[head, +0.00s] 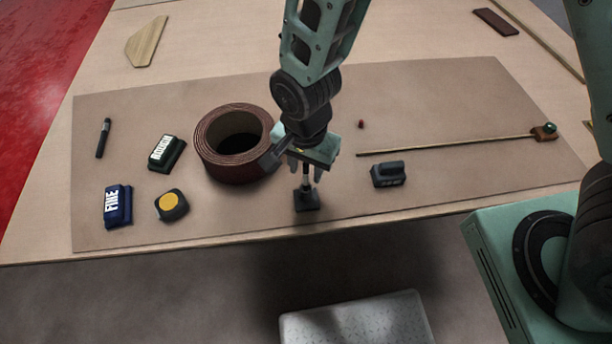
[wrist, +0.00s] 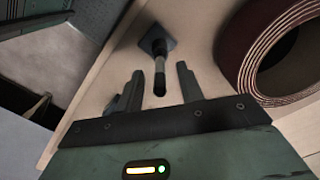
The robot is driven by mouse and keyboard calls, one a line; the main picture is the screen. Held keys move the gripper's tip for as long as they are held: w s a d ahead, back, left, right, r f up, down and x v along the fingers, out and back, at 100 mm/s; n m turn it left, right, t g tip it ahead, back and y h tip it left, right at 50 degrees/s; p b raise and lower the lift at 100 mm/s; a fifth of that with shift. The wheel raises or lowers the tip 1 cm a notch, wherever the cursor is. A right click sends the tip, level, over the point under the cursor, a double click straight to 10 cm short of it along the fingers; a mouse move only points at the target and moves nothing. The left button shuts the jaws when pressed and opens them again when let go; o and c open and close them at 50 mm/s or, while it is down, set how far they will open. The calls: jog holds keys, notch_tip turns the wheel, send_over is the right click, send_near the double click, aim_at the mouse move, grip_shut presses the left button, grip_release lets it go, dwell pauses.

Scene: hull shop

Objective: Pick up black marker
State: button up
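A slim black marker (head: 103,138) lies on the brown mat at the far left in the head view, well apart from my gripper. My gripper (head: 305,174) points down near the front edge of the table, over a dark upright post on a square base (head: 307,201). In the wrist view my gripper's fingers (wrist: 158,84) are spread apart, with the post (wrist: 157,62) between or just beyond them and a gap on each side. I cannot tell whether this post is also a marker. The marker at the left is not in the wrist view.
A coiled brown roll (head: 215,165) stands close left of my gripper. A dark block (head: 388,175) is to the right, and a thin rod (head: 450,146) lies behind it. A white-labelled block (head: 166,153), a blue block (head: 118,206) and a yellow-faced tape measure (head: 172,205) sit at left.

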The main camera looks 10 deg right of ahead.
jog(key=shift+f, duration=1.45)
grip_shut()
jog(key=shift+r, duration=0.15)
notch_tip(320, 180, up, 10)
jog(key=shift+f+b, duration=0.1)
jog(key=shift+b, duration=0.2)
